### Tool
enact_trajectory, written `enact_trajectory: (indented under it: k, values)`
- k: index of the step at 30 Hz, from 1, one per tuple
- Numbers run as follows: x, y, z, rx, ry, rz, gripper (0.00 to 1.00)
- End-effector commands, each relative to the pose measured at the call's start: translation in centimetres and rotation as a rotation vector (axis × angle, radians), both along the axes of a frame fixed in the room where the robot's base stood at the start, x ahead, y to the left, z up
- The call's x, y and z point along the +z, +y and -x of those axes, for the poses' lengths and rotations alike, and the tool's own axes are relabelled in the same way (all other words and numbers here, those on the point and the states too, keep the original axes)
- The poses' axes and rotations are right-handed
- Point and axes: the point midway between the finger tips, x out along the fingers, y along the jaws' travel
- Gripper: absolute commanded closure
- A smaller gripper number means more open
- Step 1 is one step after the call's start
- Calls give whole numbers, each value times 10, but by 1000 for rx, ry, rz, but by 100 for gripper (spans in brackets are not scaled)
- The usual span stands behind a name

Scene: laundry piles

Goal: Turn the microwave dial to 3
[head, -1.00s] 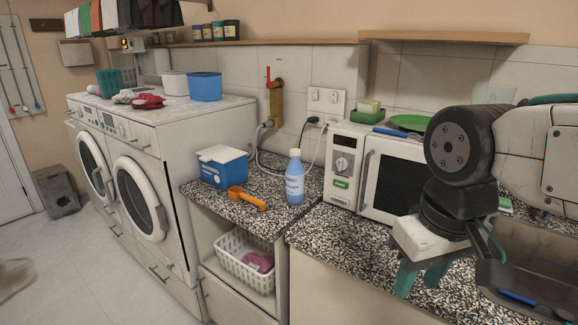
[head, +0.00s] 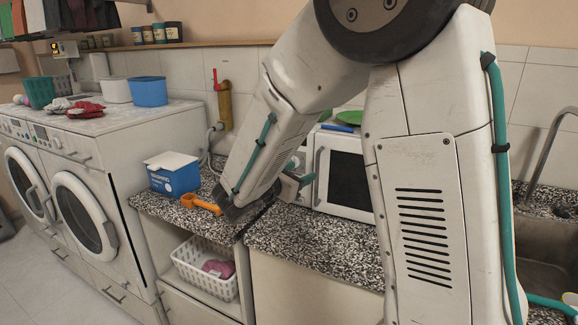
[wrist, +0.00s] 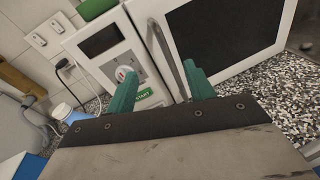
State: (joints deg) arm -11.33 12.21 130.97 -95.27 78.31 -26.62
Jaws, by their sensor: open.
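The white microwave (head: 345,207) stands on the speckled counter, its front panel partly behind my arm in the head view. In the wrist view the microwave (wrist: 153,52) shows a dark display, a round dial (wrist: 122,72) with a red mark, a green start button (wrist: 146,94) and a door handle. My gripper (wrist: 161,82) has two teal fingers spread apart with nothing between them. The left finger's tip is at the dial's lower right edge in the picture; I cannot tell if they touch. The dial's setting is too small to read.
A blue washing powder box (head: 174,178) and an orange scoop (head: 202,204) lie on the lower counter. A white-capped bottle (wrist: 62,111) is left of my gripper in the wrist view. A sink is at right.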

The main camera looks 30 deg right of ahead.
Motion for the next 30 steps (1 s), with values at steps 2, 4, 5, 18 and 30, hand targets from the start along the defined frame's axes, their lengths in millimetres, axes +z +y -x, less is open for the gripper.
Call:
enact_trajectory:
  k: [2,4,5,18,30]
  values:
    - [-12,14,-25,89,55,80,47]
    - [-17,23,-39,145,82,130,47]
    - [-19,26,-43,163,92,146,47]
    - [-23,-10,-81,198,108,181,47]
    - [-22,-32,-96,201,108,181,47]
